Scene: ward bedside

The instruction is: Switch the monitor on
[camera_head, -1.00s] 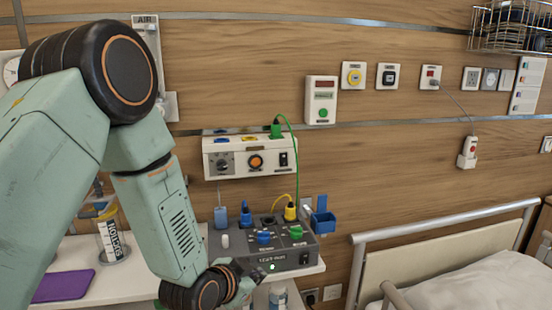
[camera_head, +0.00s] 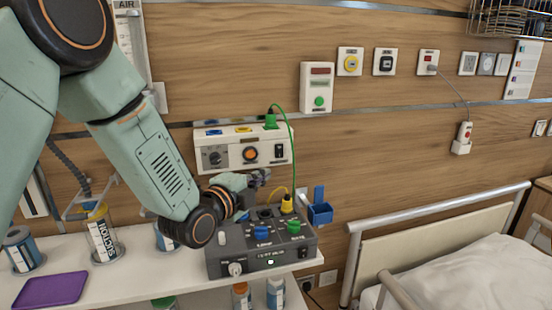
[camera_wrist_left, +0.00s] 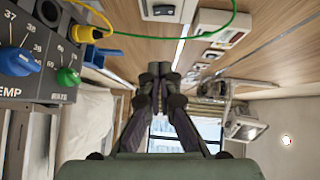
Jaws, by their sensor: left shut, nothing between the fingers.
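A white wall unit (camera_head: 228,155) carries a dark knob, an orange button (camera_head: 250,154) and a black rocker switch (camera_head: 279,153). A grey box (camera_head: 225,262) with blue and green knobs, a small display with a green light and a rocker switch (camera_head: 303,252) stands on the shelf below. I cannot tell which one is the monitor. My left gripper (camera_head: 262,176) is shut and empty, above the grey box's back and just below the wall unit. In the left wrist view its fingers (camera_wrist_left: 158,72) meet, and the grey box (camera_wrist_left: 25,88) is at left. My right gripper is out of view.
A green cable (camera_head: 290,145) hangs from the wall unit; a yellow plug (camera_head: 287,202) sits in the grey box. A blue holder (camera_head: 319,212) is on the wall. A suction jar (camera_head: 101,238) and purple tray (camera_head: 50,290) are at left, a bed rail (camera_head: 440,207) at right.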

